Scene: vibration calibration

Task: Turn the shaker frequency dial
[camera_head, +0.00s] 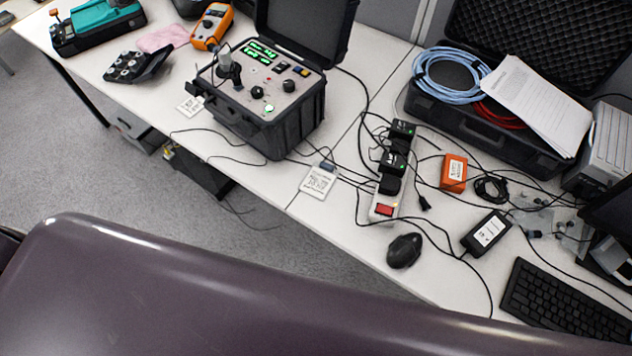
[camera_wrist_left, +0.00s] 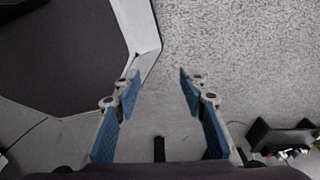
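The shaker unit is an open black case (camera_head: 277,137) with a grey control panel, standing on the white table left of centre in the head view. Its panel has a lit green display (camera_head: 259,50), a black knob (camera_head: 257,92) and another black knob (camera_head: 289,86). I cannot tell which knob is the frequency dial. A small upright cylindrical part (camera_head: 225,62) is on the panel's left side. My left gripper (camera_wrist_left: 159,78) shows only in the left wrist view. Its blue-padded fingers are apart with nothing between them, above grey carpet. My right gripper is not in view.
An orange multimeter (camera_head: 212,27) stands behind the shaker. To its right are cables, a power strip (camera_head: 385,207), a mouse (camera_head: 404,250), an orange box (camera_head: 454,173) and an open case with blue cable (camera_head: 449,76). The case's raised lid (camera_head: 308,25) stands behind the panel.

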